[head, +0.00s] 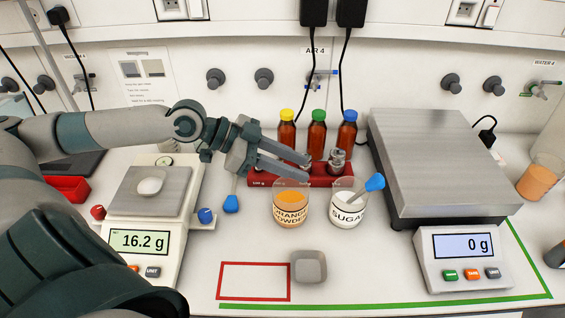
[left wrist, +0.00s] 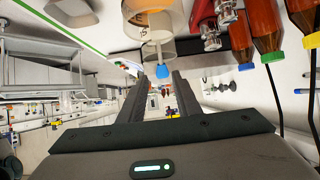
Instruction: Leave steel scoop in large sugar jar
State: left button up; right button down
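The sugar jar (head: 346,212), a clear jar of white powder labelled SUGAR, stands on the bench right of centre. A scoop with a blue handle (head: 374,183) stands tilted in it, its steel stem (head: 357,197) running into the sugar. The bowl is hidden. My left gripper (head: 309,170) is open and empty, left of the handle and apart from it. In the left wrist view the blue handle (left wrist: 162,71) shows just beyond the gap between the fingertips (left wrist: 160,82). My right gripper is not in view.
An orange powder jar (head: 291,208) stands left of the sugar. Behind is a red rack (head: 260,182) with weights, and several brown bottles (head: 317,138). Scales stand left (head: 140,242), reading 16.2 g, and right (head: 464,262), reading 0 g. Another blue-handled tool (head: 232,204) lies mid-bench.

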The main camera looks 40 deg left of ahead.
pick_arm(q)
jog(key=v, duration=0.2)
jog(key=shift+s+a+r+b, duration=0.2)
jog(key=shift+a+b, duration=0.1)
jog(key=shift+b, duration=0.1)
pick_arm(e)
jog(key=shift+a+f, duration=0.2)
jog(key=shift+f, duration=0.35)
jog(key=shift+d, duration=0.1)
pick_arm(q)
jog(key=shift+r, duration=0.15)
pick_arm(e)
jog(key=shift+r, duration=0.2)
